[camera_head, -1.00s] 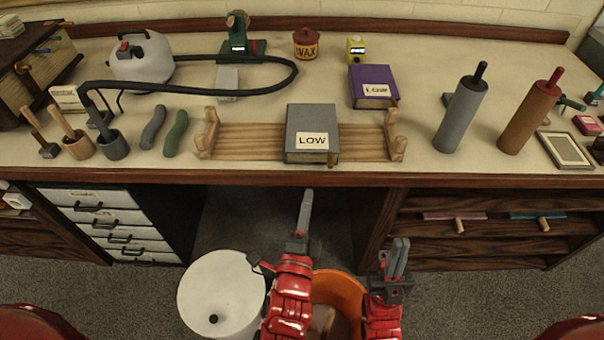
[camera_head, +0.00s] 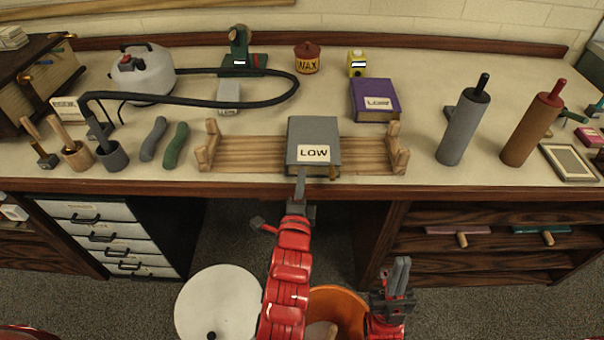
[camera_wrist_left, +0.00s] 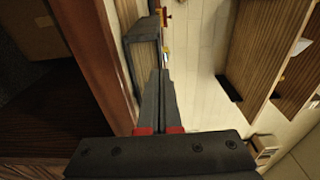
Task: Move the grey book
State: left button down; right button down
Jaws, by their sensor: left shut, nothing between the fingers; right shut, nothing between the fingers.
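The grey book (camera_head: 313,128) has a white "LOW" label and lies on the slatted wooden rack (camera_head: 250,155) near the bench's front edge. My left gripper (camera_head: 300,178) is shut and empty, with its fingertips at the book's front lower edge, left of its middle. I cannot tell whether they touch it. In the left wrist view the closed fingers (camera_wrist_left: 161,85) point toward a grey surface that appears to be the book (camera_wrist_left: 145,27). My right gripper (camera_head: 400,268) is shut and empty, low in front of the bench and away from the book.
A purple book (camera_head: 373,100) lies behind and right of the rack. A black hose (camera_head: 200,103) curves behind the rack. Green and grey handles (camera_head: 176,142) lie to its left.

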aim_at(309, 122)
pick_arm(q)
jog(key=shift+w+r, duration=0.15)
jog(key=shift+w, duration=0.6)
jog(key=shift+w+d, duration=0.1)
jog(key=shift+w+d, duration=0.1)
jog(key=shift+w, duration=0.25)
jog(key=w+b, duration=0.1)
jog(key=w, duration=0.5)
jog(key=w+d+b, duration=0.1)
jog(key=w+b, duration=0.1)
jog(key=w, duration=0.4)
jog(key=w+b, duration=0.2)
jog(key=w, duration=0.4)
jog(key=shift+d+f, duration=0.15)
jog(key=shift+f, duration=0.1)
jog(key=shift+w+r, duration=0.15)
jog(key=shift+w, duration=0.45)
